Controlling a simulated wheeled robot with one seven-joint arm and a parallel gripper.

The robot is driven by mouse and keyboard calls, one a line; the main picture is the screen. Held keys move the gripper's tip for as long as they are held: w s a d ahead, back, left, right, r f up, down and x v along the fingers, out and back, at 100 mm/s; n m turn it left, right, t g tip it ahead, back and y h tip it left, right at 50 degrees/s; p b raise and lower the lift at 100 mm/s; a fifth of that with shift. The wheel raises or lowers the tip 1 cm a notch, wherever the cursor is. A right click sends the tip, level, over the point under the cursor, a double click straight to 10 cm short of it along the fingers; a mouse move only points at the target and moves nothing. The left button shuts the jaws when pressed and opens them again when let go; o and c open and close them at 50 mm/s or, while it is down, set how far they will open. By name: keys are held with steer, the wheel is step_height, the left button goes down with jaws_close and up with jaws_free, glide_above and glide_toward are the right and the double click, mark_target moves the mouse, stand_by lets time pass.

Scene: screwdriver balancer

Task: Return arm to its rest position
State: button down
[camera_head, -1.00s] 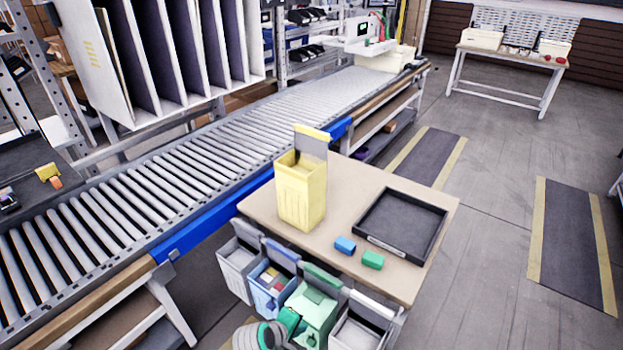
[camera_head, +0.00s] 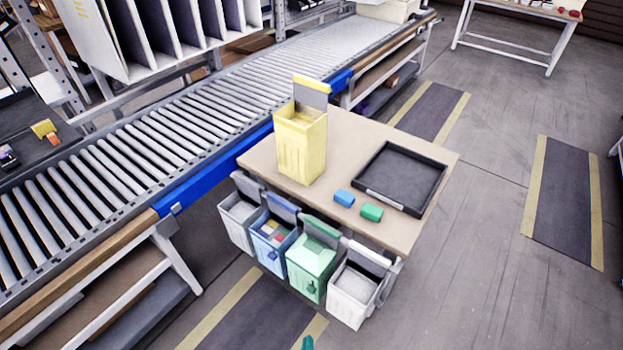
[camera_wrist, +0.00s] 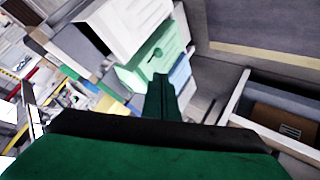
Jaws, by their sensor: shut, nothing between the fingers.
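My gripper (camera_wrist: 162,97) shows in the wrist view as two dark green fingers pressed together, with nothing between them. Behind its tips the wrist view shows the light green bin (camera_wrist: 158,55) and a white bin (camera_wrist: 122,22), apart from the fingers as far as I can tell. In the head view only a small green tip of my arm shows at the bottom edge, below the bins. The rest of the arm is out of that view.
A beige table (camera_head: 352,140) holds a yellow bin (camera_head: 301,150), a black tray (camera_head: 425,180), a blue block (camera_head: 344,198) and a green block (camera_head: 371,212). Several small bins hang along its front, including a green one (camera_head: 309,280). A roller conveyor (camera_head: 150,140) runs behind. Floor at right is clear.

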steer(key=s+d+r+m+t, duration=0.1)
steer(key=s+r+m+t, duration=0.3)
steer(key=s+r, duration=1.1)
steer(key=r+m, duration=0.1)
steer(key=m, duration=0.1)
steer(key=shift+r+m, duration=0.3)
